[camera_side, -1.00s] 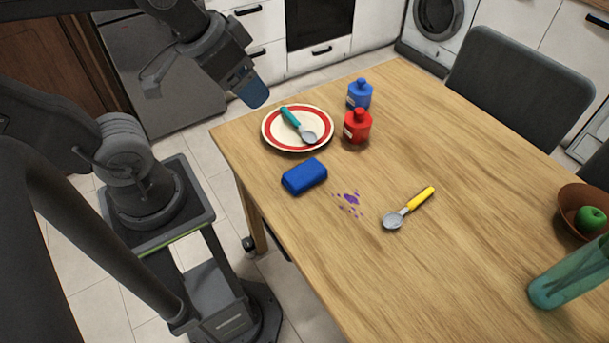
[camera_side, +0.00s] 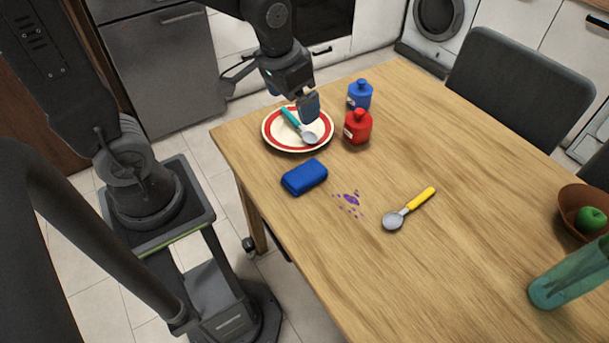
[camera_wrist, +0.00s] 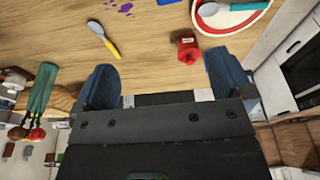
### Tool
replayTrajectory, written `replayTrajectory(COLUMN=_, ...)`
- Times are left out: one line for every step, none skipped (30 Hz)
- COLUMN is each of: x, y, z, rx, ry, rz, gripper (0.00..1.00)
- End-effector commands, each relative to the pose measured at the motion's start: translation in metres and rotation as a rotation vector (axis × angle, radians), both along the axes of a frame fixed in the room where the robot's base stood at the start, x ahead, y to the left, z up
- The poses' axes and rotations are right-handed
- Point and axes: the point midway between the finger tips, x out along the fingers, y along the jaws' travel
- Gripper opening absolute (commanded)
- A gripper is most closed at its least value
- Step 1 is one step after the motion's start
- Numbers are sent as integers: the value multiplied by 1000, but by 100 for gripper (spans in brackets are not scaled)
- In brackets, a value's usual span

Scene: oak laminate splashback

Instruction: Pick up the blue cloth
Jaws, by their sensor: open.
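The blue cloth (camera_side: 304,177) is a folded, block-shaped bundle lying on the wooden table, in front of the plate and left of a purple stain (camera_side: 350,199). My gripper (camera_side: 309,106) is above the right part of the plate in the side view, apart from the cloth. In the wrist view my gripper (camera_wrist: 160,85) has its two blue fingertips wide apart with nothing between them.
A red-rimmed plate (camera_side: 270,139) holds a teal-handled spoon (camera_side: 291,118). Red (camera_side: 358,128) and blue (camera_side: 360,94) bottles stand beside it. A yellow-handled spoon (camera_side: 408,209) lies right of the stain. A brown bowl (camera_side: 570,207) with a green apple and a teal glass (camera_side: 568,279) are far right.

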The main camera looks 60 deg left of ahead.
Motion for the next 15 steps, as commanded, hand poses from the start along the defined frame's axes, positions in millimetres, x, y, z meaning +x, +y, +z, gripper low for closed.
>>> replayTrajectory(x=9, y=3, z=-18, rx=-3, ry=45, rz=7, gripper=98)
replayTrajectory(x=15, y=5, z=-28, rx=-3, ry=65, rz=10, gripper=98)
replayTrajectory(x=21, y=7, z=-41, rx=-6, ry=91, rz=15, gripper=98)
replayTrajectory(x=25, y=8, z=-50, rx=-6, ry=108, rz=18, gripper=98)
replayTrajectory(x=29, y=10, z=-59, rx=-8, ry=125, rz=21, gripper=98)
replayTrajectory(x=32, y=11, z=-72, rx=-9, ry=147, rz=25, gripper=98)
replayTrajectory(x=35, y=13, z=-80, rx=-11, ry=160, rz=27, gripper=98)
replayTrajectory(x=37, y=14, z=-87, rx=-12, ry=172, rz=29, gripper=98)
replayTrajectory(x=39, y=15, z=-96, rx=-13, ry=188, rz=32, gripper=98)
replayTrajectory(x=40, y=15, z=-102, rx=-14, ry=197, rz=33, gripper=98)
replayTrajectory(x=41, y=16, z=-106, rx=-14, ry=202, rz=35, gripper=98)
replayTrajectory(x=43, y=17, z=-111, rx=-15, ry=210, rz=36, gripper=98)
replayTrajectory(x=43, y=17, z=-114, rx=-15, ry=215, rz=37, gripper=98)
replayTrajectory(x=43, y=18, z=-117, rx=-17, ry=218, rz=38, gripper=98)
replayTrajectory(x=44, y=18, z=-120, rx=-17, ry=222, rz=38, gripper=98)
